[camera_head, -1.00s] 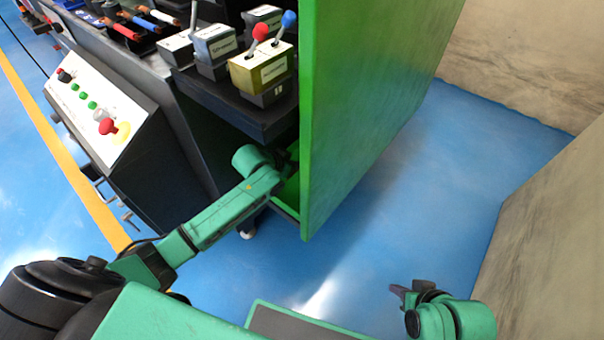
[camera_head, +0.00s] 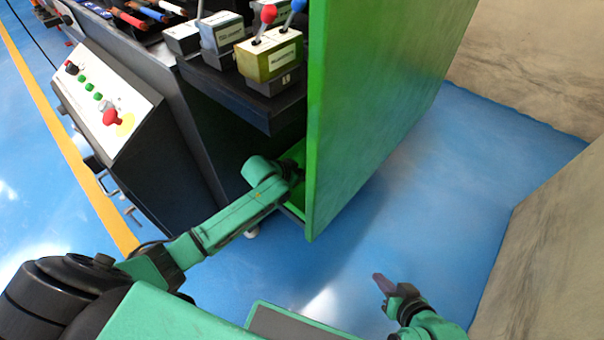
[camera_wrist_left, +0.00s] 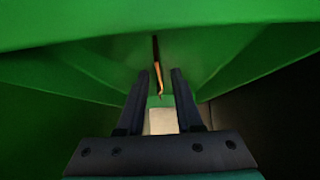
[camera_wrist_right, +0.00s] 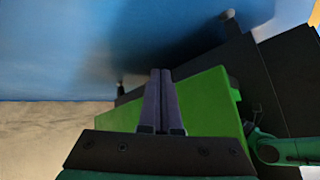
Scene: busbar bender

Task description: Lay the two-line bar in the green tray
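The green tray (camera_head: 296,208) is the low green shelf beside the tall green panel, and it fills much of the left wrist view (camera_wrist_left: 215,62). A thin bar (camera_wrist_left: 157,65), black at its far end and copper-orange nearer, lies in the tray. Its line marks are too small to make out. My left gripper (camera_wrist_left: 161,72) reaches into the tray with its fingers apart, one on each side of the bar's line, with no contact visible. In the head view the panel partly hides this gripper. My right gripper (camera_wrist_right: 160,72) is shut and empty; in the head view (camera_head: 380,283) it hangs over the floor.
The tall green panel (camera_head: 385,110) stands right beside my left gripper. Above the tray is a dark shelf with lever-topped blocks (camera_head: 268,55). A control panel (camera_head: 105,95) is at the left. Open blue floor (camera_head: 440,210) and a wall (camera_head: 545,240) lie to the right.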

